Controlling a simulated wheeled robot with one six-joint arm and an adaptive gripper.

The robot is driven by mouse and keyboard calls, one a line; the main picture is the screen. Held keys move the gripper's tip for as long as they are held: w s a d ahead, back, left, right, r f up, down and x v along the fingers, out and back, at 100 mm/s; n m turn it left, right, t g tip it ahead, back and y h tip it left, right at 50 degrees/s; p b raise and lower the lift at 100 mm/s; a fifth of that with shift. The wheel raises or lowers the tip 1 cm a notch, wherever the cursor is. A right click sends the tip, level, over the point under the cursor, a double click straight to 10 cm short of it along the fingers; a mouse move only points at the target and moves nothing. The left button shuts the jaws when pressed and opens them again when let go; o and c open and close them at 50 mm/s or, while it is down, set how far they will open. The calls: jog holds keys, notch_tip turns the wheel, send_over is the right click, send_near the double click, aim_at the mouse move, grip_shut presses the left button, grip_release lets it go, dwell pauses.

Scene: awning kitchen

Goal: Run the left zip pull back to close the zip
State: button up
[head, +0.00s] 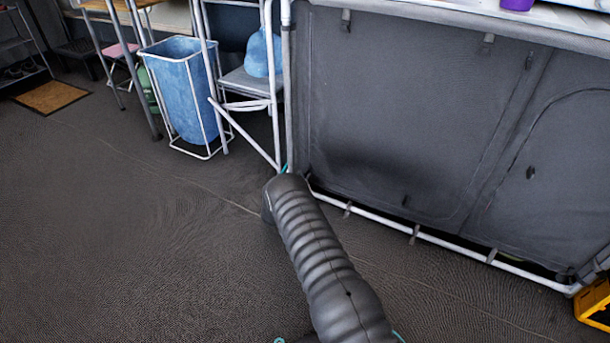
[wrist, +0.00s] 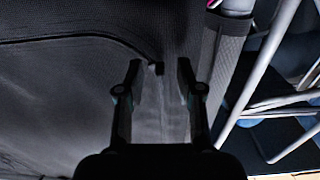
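The grey fabric cupboard front (head: 400,110) fills the right of the head view. In the wrist view its dark fabric (wrist: 60,80) carries a curved zip line (wrist: 70,37). A small dark tab (wrist: 155,68), which looks like the zip pull, is at the right end of that line. My gripper (wrist: 160,75) is open, with one finger on each side of the tab in the picture. I cannot tell whether the fingers touch it. My arm hides the gripper in the head view. Dark tabs also show on the left panel (head: 406,201) and right panel (head: 530,172).
A pale metal frame (head: 420,236) runs along the cupboard's base. Left of the cupboard stand a folding-chair frame (head: 243,136) and a blue bin (head: 183,92). A yellow crate (head: 594,305) is at the right edge. The floor at left (head: 110,220) is clear.

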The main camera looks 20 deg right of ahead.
jog(key=v, duration=0.9)
jog(key=shift+s+a, duration=0.1)
